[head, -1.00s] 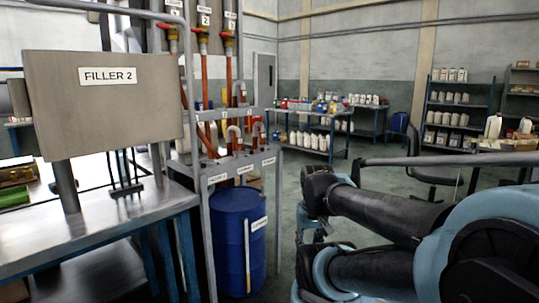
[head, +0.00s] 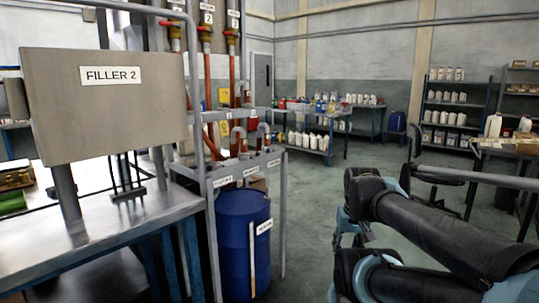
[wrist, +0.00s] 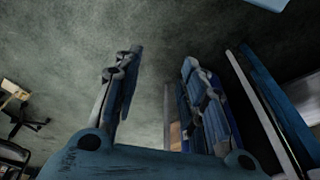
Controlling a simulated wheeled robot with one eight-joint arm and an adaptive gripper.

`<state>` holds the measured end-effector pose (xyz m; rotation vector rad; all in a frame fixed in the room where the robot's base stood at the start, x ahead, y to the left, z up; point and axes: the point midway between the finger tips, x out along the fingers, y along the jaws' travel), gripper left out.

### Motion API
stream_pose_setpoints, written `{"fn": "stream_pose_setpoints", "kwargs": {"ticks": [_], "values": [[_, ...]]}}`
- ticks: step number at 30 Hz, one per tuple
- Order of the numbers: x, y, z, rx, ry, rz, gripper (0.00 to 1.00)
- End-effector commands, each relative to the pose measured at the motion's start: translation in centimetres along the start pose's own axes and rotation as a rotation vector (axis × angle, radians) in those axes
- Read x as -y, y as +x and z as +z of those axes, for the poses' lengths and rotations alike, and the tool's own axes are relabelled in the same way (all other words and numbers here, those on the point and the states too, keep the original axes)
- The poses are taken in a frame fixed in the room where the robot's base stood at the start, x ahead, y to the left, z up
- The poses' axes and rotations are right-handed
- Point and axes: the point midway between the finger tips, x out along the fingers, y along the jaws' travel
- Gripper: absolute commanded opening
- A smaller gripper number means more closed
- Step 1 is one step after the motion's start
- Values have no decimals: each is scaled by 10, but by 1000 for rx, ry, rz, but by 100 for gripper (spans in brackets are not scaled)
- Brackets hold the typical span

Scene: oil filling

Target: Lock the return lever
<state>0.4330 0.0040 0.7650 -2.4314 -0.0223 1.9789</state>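I cannot pick out a return lever for certain. Valves with red parts (head: 205,28) sit on the vertical pipes behind the FILLER 2 panel (head: 105,105). Grey hooked spouts (head: 238,132) stand over a labelled rack rail (head: 240,165); most of its small labels are too blurred to read. My gripper (wrist: 161,60) is open and empty in the wrist view, its two fingers apart over bare floor. In the head view my arm is at the lower right, well apart from the valves and rack.
A blue drum (head: 243,250) stands under the rack. A metal workbench (head: 110,225) is at the left. Shelves with white bottles (head: 450,105) and a table of containers (head: 320,115) stand at the back. The floor (head: 310,190) between the rack and my arm is clear.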

Motion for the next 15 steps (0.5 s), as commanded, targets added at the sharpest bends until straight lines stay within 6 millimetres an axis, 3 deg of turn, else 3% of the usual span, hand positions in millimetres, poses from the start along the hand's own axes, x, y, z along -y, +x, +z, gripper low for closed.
{"fn": "stream_pose_setpoints", "kwargs": {"ticks": [5, 15], "values": [[29, -3, -32, -41, 118, -108, 38], [104, -23, -132, -103, 542, -484, 38]]}}
